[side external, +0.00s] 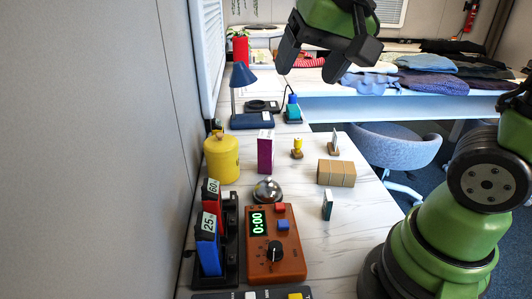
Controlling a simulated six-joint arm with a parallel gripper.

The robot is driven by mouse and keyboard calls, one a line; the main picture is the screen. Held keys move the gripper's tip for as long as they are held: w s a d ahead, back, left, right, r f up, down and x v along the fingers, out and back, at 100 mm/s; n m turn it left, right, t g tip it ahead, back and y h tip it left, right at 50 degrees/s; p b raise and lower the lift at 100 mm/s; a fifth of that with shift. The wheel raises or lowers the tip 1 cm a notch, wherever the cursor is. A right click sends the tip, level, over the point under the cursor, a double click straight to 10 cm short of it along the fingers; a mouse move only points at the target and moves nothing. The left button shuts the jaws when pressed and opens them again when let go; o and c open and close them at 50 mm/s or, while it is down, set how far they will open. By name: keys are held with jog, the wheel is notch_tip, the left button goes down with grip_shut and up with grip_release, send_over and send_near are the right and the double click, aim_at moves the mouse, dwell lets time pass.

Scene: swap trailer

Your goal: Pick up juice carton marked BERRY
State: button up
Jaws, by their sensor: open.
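A purple carton with a pale top (265,155) stands upright on the white marbled table, left of its middle. Its lettering is too small to read, so I cannot confirm that it is the BERRY carton. My gripper (307,74) is open and empty at the top of the view, high above the table. It is apart from the purple carton, which is in plain sight below and to the left of the gripper in the picture.
A yellow canister (221,159) stands left of the carton, a silver bell (267,190) in front. A small yellow-topped item (297,147) and a brown box (336,173) are to the right. An orange timer box (275,246) lies nearer; a blue lamp (243,78) stands behind.

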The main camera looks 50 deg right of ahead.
jog(key=w+d+f+m+g+h, duration=0.1)
jog(key=w+d+f+m, duration=0.1)
jog(key=w+d+f, duration=0.3)
jog(key=w+f+m+g+h, duration=0.1)
jog(key=w+f, duration=0.2)
jog(key=w, duration=0.4)
jog(key=m+g+h, duration=0.1)
jog(key=m+h, duration=0.1)
send_near(266, 134)
jog(key=f, duration=0.2)
jog(key=x, duration=0.4)
jog(key=shift+w+d+f, duration=0.1)
jog(key=shift+w+d, duration=0.05)
jog(key=shift+w, duration=0.25)
jog(key=shift+d+x, duration=0.2)
jog(key=shift+x, duration=2.75)
jog(key=shift+s, duration=0.2)
jog(key=c, duration=1.1)
